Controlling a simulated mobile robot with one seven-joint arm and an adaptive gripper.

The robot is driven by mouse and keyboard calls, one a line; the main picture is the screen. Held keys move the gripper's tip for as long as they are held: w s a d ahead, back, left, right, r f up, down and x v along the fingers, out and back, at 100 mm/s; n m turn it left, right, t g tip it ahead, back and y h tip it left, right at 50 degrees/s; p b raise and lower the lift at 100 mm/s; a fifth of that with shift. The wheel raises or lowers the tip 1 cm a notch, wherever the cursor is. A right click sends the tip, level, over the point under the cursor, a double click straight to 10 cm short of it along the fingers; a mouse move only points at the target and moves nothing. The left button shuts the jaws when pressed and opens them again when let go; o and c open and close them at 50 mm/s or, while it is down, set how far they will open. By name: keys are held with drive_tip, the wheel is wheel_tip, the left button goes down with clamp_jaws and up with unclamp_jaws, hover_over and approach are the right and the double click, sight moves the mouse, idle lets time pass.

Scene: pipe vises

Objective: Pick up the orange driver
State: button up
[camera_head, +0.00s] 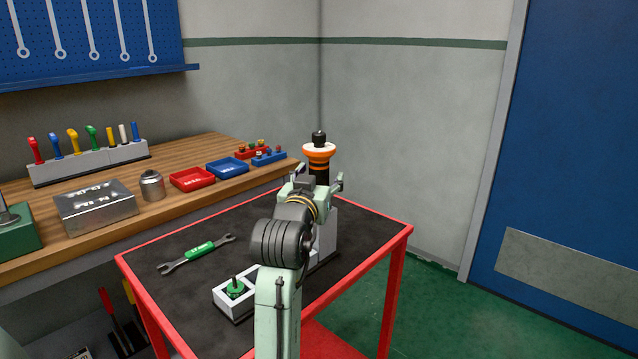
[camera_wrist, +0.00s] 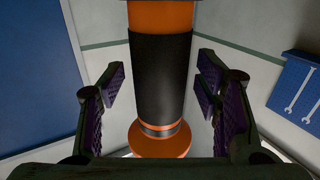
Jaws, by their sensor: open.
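The orange driver (camera_head: 319,152) stands upright above the red-edged table, with an orange collar and a black knob on top. Its lower part is hidden behind my gripper (camera_head: 319,178) in the head view. In the wrist view the driver (camera_wrist: 160,75) shows as an orange shaft with a wide black sleeve and an orange flange. It lies between the two fingers of my gripper (camera_wrist: 160,95). The fingers are open, with a visible gap on each side of the sleeve.
The red-edged table (camera_head: 190,230) also holds a green-handled wrench (camera_head: 198,248) and a pale block with a green part (camera_head: 235,290). A grey block (camera_head: 327,235) stands beside my arm. The wooden bench (camera_head: 205,150) at left holds trays, a metal box and coloured handles.

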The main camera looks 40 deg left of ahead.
drive_tip(key=shift+c, duration=0.3)
clamp_jaws()
drive_tip(key=shift+r, duration=0.15)
idle(0.6)
